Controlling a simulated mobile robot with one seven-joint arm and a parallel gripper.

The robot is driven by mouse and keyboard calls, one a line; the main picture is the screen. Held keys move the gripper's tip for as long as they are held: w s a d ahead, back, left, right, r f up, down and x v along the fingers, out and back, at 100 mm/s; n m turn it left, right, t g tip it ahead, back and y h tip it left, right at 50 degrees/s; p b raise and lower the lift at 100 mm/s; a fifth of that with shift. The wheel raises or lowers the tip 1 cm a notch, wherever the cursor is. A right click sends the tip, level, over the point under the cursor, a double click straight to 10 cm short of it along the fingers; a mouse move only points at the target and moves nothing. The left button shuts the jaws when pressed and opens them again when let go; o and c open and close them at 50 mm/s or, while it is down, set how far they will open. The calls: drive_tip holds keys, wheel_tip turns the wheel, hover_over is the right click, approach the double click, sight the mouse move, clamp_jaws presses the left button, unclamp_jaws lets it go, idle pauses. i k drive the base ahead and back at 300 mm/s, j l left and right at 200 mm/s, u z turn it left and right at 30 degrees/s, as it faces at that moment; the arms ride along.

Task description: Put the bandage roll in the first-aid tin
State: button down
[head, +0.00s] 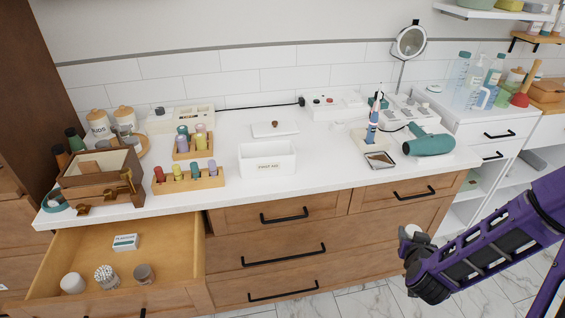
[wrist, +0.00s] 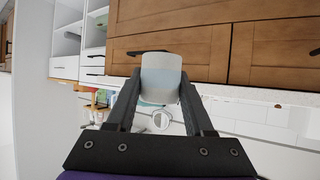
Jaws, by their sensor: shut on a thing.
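The first-aid tin (head: 267,162) is a white open box lettered "FIRST AID" in the middle of the counter. A white lid with a brown knob (head: 275,128) lies behind it. My gripper (head: 408,243) is in front of the cabinet, to the right of the tin and lower than the countertop. In the wrist view, my gripper (wrist: 160,90) is shut on the bandage roll (wrist: 161,72), a whitish cylinder between the fingers. A small white part of the roll (head: 411,230) shows in the head view. The tin's inside is mostly hidden.
An open drawer (head: 62,245) at lower left holds a small box and several jars. Racks of coloured bottles (head: 190,181) stand left of the tin. A metal tray (head: 379,160), toothbrush stand and teal hair dryer (head: 428,144) are right. Counter between tin and tray is clear.

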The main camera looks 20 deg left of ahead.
sight(252, 168)
drive_tip(key=i+l+u, duration=0.2)
drive_tip(key=l+u, duration=0.3)
drive_tip(key=u, duration=1)
drive_tip(key=i+l, duration=0.05)
